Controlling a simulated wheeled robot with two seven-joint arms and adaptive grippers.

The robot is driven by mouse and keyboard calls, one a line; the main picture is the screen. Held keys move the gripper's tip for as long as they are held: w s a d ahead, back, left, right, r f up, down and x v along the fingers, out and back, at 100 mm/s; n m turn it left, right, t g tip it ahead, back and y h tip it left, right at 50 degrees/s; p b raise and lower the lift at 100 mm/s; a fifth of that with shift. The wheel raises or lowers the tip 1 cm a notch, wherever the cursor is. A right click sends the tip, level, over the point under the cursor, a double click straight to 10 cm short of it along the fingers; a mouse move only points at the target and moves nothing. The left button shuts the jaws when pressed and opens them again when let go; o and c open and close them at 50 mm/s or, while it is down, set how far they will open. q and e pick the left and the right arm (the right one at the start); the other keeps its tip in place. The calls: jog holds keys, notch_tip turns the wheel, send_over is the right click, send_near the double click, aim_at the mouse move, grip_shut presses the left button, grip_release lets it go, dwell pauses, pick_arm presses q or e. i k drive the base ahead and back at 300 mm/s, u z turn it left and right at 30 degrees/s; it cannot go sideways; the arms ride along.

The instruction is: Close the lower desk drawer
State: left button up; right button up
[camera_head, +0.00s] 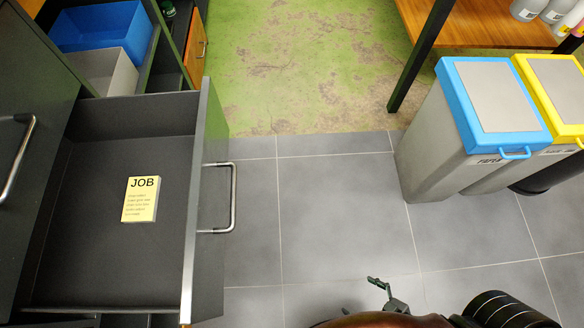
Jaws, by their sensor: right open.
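The lower desk drawer (105,265) is dark grey and pulled well out at the left of the head view. Its front panel (205,190) faces right and carries a silver bar handle (233,198). A yellow card marked JOB (141,199) lies inside on the drawer floor. My right gripper (377,285) is at the bottom centre, open, to the right of the handle and apart from it. Most of it is hidden behind my own arm. My left gripper is not in view.
Grey bins with a blue lid (497,95) and a yellow lid (557,85) stand at the right. Blue (103,30) and grey (103,72) boxes sit in a shelf at the upper left. The tiled floor (320,220) between drawer and bins is clear.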

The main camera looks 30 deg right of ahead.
aim_at(80, 258)
jog(key=k, duration=1)
jog(key=z, duration=0.95)
jog(key=i, duration=0.75)
jog(key=u, duration=0.45)
jog(key=i, duration=0.85)
jog(key=u, duration=0.7)
